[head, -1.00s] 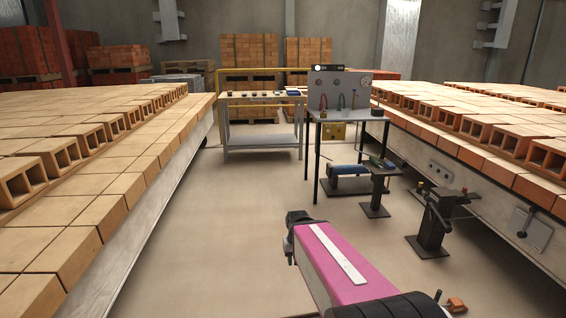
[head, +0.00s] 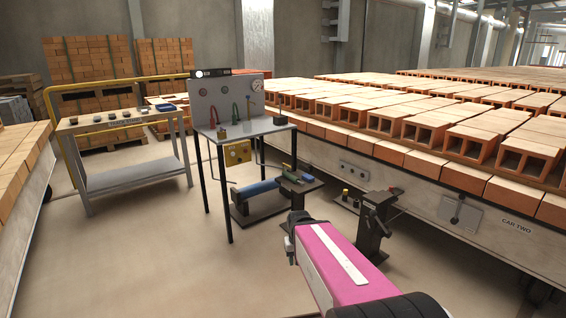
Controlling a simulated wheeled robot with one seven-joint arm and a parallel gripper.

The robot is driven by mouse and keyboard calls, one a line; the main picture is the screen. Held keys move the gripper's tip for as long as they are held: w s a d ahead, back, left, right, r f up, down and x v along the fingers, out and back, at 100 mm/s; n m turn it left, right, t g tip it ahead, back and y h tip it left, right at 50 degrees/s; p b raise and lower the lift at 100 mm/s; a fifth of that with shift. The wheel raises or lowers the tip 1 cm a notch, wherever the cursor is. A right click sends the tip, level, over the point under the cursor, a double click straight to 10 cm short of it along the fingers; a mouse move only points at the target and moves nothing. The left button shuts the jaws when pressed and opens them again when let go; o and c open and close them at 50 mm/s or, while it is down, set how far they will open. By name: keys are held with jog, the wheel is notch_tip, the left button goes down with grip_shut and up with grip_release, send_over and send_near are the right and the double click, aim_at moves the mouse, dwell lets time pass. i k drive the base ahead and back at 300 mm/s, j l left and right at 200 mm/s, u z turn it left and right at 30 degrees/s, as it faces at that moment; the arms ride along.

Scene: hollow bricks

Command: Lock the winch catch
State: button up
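A black pedestal device (head: 374,222) with thin arms at its top stands on the floor in front of the right-hand brick car, and it may be the winch. I cannot make out a catch on it.
A black-legged table (head: 262,129) with a gauge panel stands ahead. A blue cylinder (head: 254,190) lies low beside it. A grey workbench (head: 130,180) stands left. The right-hand car (head: 440,205) carries hollow bricks (head: 425,128) and a lever plate (head: 460,214). Floor at front left is clear.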

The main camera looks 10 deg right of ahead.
aim_at(370, 230)
jog(key=i+l+z, duration=0.15)
jog(key=i+z, duration=0.95)
jog(key=i, duration=0.55)
jog(key=k+j, duration=0.35)
jog(key=j, duration=0.15)
jog(key=k+j+u, duration=0.1)
jog(key=k+j, duration=0.3)
jog(key=j, duration=0.1)
